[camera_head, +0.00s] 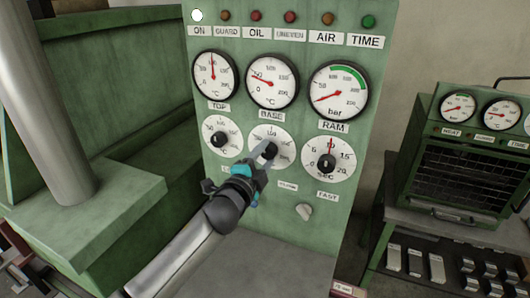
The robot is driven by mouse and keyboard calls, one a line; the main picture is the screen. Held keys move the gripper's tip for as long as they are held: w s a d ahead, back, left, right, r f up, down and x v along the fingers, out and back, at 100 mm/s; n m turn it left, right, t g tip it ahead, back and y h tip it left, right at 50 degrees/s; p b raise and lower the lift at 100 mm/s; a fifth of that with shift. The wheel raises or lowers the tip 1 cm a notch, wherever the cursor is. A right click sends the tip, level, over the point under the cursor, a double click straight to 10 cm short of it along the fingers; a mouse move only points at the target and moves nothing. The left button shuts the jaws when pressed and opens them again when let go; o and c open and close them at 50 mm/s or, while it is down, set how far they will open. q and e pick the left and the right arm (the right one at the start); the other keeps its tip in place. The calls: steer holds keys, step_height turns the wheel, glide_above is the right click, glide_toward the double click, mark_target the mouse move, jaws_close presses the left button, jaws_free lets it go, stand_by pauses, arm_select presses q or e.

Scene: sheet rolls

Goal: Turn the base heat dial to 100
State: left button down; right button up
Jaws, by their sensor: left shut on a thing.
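The base heat dial (285,154) is a white round dial on the green control panel, in the middle of the lower row under the BASE label (271,115). My left gripper (267,150) reaches up from below and is shut on the dial's black knob. The gripper covers the knob and the lower left of the dial, so its pointer setting cannot be read. The BASE gauge (272,81) above has its red needle pointing to the left, slightly upward. My right gripper is out of view.
A similar dial (222,137) is on the left and a seconds dial (329,162) is on the right. A small grey switch (304,211) is below. A green oven (465,165) stands on a rack at the right. A grey cylinder (45,100) rises at the left.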

arm_select(q)
steer(key=m+p, duration=0.1)
steer(key=m, duration=0.2)
steer(key=shift+m, duration=0.3)
steer(key=shift+m+p, duration=0.3)
steer(key=shift+m, duration=1.5)
steer(key=shift+c, duration=1.4)
jaws_free()
steer(key=shift+s, duration=0.15)
steer(key=v, duration=1.5)
